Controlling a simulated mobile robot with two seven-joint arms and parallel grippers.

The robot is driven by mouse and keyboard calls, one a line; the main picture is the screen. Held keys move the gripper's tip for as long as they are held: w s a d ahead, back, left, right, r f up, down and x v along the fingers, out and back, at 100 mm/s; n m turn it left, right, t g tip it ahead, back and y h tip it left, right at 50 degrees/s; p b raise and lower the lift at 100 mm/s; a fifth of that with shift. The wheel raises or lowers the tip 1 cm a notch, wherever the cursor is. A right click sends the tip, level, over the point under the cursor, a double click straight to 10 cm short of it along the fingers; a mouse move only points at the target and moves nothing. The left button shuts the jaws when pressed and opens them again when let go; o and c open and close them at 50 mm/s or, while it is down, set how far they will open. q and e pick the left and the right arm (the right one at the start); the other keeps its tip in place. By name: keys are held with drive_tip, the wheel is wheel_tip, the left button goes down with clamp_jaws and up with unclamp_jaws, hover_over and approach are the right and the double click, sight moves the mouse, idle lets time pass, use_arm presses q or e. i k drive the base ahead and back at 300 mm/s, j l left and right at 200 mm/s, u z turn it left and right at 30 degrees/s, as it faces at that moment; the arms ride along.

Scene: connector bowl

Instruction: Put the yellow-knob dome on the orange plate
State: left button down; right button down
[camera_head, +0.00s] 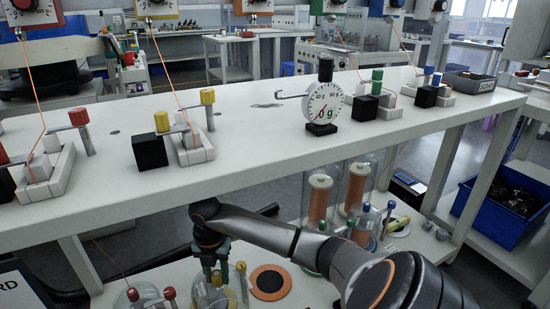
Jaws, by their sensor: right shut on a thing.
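The clear glass dome (208,299) stands at the bottom of the view on the lower white surface, with yellow knobs (241,267) showing at it. My right gripper (214,275) reaches down from above and is shut at the top of this dome, on its yellow knob, which is partly hidden by the fingers. The orange plate (257,292), a flat disc with an orange rim and a dark middle, lies just right of the dome, apart from it. The dome's base is cut off by the picture's lower edge. My left gripper is not in view.
Another glass dome (145,301) with red knobs stands to the left. Tall jars with orange coils (320,200) stand right of the plate, behind my arm. The white upper bench (240,150), carrying a round dial gauge (324,101), overhangs the far side.

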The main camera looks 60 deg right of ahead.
sight(270, 282)
drive_tip(key=k+l, duration=0.35)
drive_tip(key=l, duration=0.2)
drive_tip(key=l+z, duration=0.15)
drive_tip(key=l, duration=0.6)
drive_tip(key=i+l, duration=0.4)
drive_tip(key=l+z, duration=0.05)
drive_tip(key=l, duration=0.05)
